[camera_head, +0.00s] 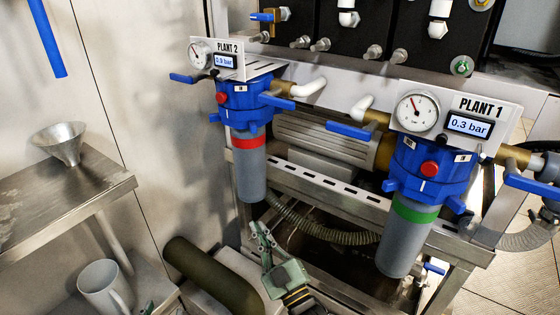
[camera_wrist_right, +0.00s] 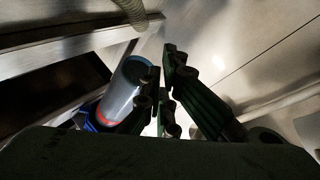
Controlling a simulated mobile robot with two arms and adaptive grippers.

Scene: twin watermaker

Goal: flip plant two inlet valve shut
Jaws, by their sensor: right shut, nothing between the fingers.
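The plant two filter has a blue head (camera_head: 245,100), a red band and a grey bowl (camera_head: 250,175). Its sign (camera_head: 217,60) carries a dial and a small display. One blue lever (camera_head: 183,78) sticks out left of the head, and another blue lever (camera_head: 279,103) lies at its right; both look roughly level. Which is the inlet is not labelled in view. My right gripper (camera_head: 262,234) is shut and empty, below and just right of the grey bowl, well below both levers. In the wrist view its fingers (camera_wrist_right: 165,95) appear beside the bowl (camera_wrist_right: 127,88). My left gripper is out of view.
The plant one filter (camera_head: 430,165) with its green band stands to the right, with blue levers (camera_head: 350,130) beside it. A ribbed hose (camera_head: 320,230) runs behind my right gripper. A steel shelf (camera_head: 100,185) with a funnel (camera_head: 60,142) is at left, above a mug (camera_head: 103,285).

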